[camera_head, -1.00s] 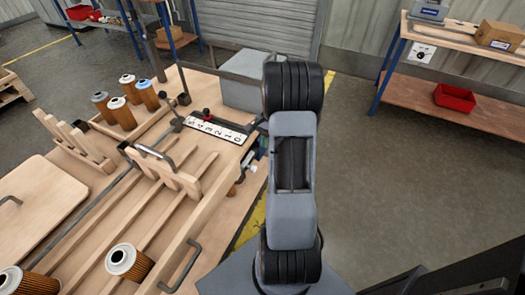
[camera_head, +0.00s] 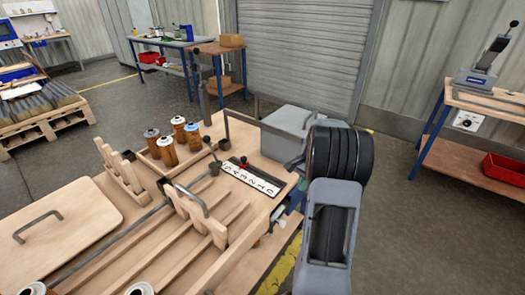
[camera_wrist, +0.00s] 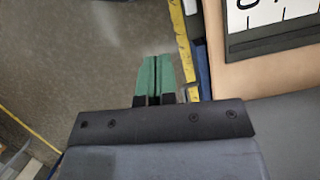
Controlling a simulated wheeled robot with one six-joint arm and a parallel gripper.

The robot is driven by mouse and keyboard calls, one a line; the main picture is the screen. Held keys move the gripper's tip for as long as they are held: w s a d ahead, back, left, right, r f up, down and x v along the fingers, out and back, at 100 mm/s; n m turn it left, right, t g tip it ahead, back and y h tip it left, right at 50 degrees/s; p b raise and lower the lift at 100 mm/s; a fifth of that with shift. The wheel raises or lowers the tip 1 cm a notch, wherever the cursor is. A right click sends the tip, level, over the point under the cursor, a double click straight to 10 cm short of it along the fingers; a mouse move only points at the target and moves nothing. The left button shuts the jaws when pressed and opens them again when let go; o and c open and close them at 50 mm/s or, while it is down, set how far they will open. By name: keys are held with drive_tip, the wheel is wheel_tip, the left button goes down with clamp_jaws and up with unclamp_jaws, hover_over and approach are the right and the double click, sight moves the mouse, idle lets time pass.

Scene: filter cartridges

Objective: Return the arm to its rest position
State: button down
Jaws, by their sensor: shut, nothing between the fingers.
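My gripper (camera_wrist: 154,78) shows in the wrist view with its two green fingertips together and nothing between them. It hangs over the grey floor (camera_wrist: 85,60), beside the table edge with a yellow floor line under it. In the head view my grey and black arm stands at the right of the wooden workbench, folded upright, and the gripper itself is hidden there or too small to tell. The filter cartridges (camera_head: 167,150) stand as a small group in a wooden tray on the bench. More cartridges (camera_head: 140,288) show at the bottom edge.
A numbered scale strip (camera_head: 250,181) and a grey box (camera_head: 290,130) lie close to my arm on the bench. A wooden lid with a handle (camera_head: 60,235) is at left. A side bench (camera_head: 480,165) with a red bin stands at right. The floor between is clear.

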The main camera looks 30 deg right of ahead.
drive_tip(key=s+a+r+n+t+h+p, duration=0.1)
drive_tip(key=s+a+r+n+t+p, duration=0.1)
drive_tip(key=s+a+r+n+p, duration=0.2)
drive_tip(key=s+a+r+n+t+h+p, duration=0.2)
drive_tip(key=s+a+r+n+p, duration=0.3)
drive_tip(key=a+r+n, duration=0.5)
drive_tip(key=s+a+r, duration=0.1)
drive_tip(key=a+r, duration=0.4)
drive_tip(key=a, duration=0.6)
drive_tip(key=shift+s+a+n+t+p, duration=0.2)
drive_tip(key=shift+s+n+t+p, duration=0.1)
drive_tip(key=shift+s, duration=0.1)
drive_tip(key=shift+r, duration=0.1)
